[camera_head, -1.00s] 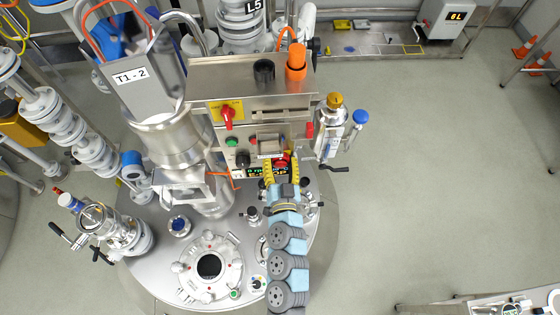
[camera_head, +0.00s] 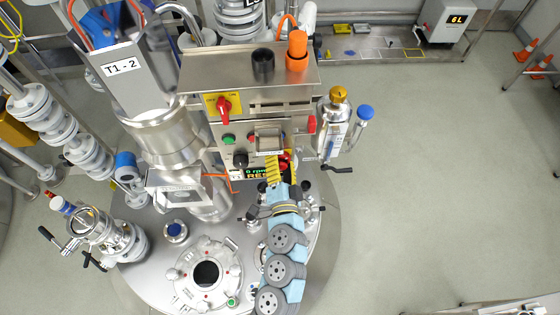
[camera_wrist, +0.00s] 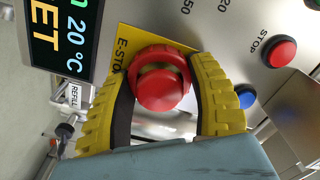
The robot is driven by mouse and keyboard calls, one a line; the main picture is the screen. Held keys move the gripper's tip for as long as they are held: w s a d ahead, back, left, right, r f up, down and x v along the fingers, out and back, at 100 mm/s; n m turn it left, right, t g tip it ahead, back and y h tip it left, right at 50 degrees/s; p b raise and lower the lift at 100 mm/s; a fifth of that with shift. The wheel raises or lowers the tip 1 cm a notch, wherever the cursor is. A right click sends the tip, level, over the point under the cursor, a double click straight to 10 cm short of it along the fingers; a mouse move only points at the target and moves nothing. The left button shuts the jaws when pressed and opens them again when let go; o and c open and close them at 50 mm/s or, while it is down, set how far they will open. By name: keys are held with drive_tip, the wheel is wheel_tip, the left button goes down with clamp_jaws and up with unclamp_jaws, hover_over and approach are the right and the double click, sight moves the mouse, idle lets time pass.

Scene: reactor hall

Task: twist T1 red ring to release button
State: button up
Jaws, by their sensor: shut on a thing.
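The red ring (camera_wrist: 160,60) of the E-stop sits on a yellow label plate on the T1 panel, with a round red button head (camera_wrist: 162,91) in front of it and a yellow-green band between them. My gripper (camera_wrist: 162,75) has its two yellow, black-lined fingers closed around the red ring and head, one on each side. In the head view my gripper (camera_head: 283,163) reaches up to the lower right of the panel. There the red E-stop (camera_head: 286,160) shows only in part behind the fingers.
A dark display (camera_wrist: 62,40) is close to the left finger. A red STOP button (camera_wrist: 279,52) and a blue button (camera_wrist: 245,96) are to the right. In the head view, a red switch (camera_head: 224,106) is higher on the panel. Open floor (camera_head: 430,190) lies to the right.

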idle(0.3)
drive_tip(key=o, duration=1.2)
drive_tip(key=s+d, duration=0.1)
drive_tip(key=s, duration=1.1)
idle(0.5)
